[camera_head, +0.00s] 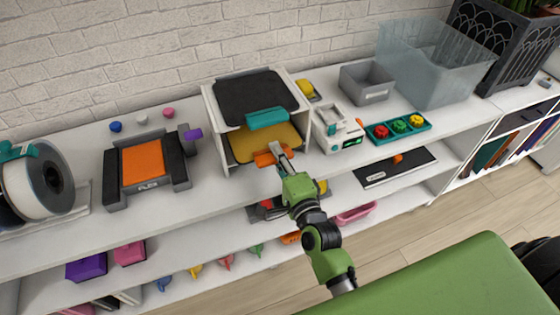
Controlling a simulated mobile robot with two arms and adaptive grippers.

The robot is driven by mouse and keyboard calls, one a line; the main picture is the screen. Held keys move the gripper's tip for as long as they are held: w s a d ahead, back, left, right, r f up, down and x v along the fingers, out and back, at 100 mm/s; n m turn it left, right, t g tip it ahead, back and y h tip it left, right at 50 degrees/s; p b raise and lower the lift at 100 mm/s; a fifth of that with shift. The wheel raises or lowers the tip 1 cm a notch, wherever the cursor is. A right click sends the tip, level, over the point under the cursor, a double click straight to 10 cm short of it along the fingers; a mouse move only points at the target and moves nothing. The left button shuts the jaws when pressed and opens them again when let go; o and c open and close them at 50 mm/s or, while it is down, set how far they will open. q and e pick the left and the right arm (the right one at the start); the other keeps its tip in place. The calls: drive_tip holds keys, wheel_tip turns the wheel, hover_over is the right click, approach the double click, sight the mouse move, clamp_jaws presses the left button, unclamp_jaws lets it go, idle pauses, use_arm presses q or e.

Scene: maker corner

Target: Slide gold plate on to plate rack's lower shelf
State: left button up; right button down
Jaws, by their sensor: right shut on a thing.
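The plate rack (214,125) is a white open-fronted frame on the worktop. A black plate with a teal handle (267,118) lies on its upper shelf. The gold plate (262,143) is at the lower level, largely inside the rack, with its orange handle (274,155) at the front. How far in it sits cannot be told. My right gripper (277,150) is shut on the orange handle at the rack's front opening. The upper plate hides the gold plate's far part. My left gripper is not in view.
Left of the rack stands a black device with an orange top (145,162). To the right are a white device (337,130), a teal tray with coloured knobs (398,128), a grey bin (366,83) and a clear tub (433,65). Lower shelves hold small coloured items.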

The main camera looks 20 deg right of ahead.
drive_tip(key=shift+w+b, duration=0.55)
drive_tip(key=shift+w, duration=1.2)
drive_tip(key=shift+a+f+b, duration=0.1)
drive_tip(key=shift+f+b, duration=0.75)
drive_tip(key=shift+f, duration=0.35)
drive_tip(key=shift+w, duration=0.1)
drive_tip(key=c, duration=2)
unclamp_jaws()
drive_tip(key=shift+o, duration=0.6)
drive_tip(key=shift+f, duration=0.1)
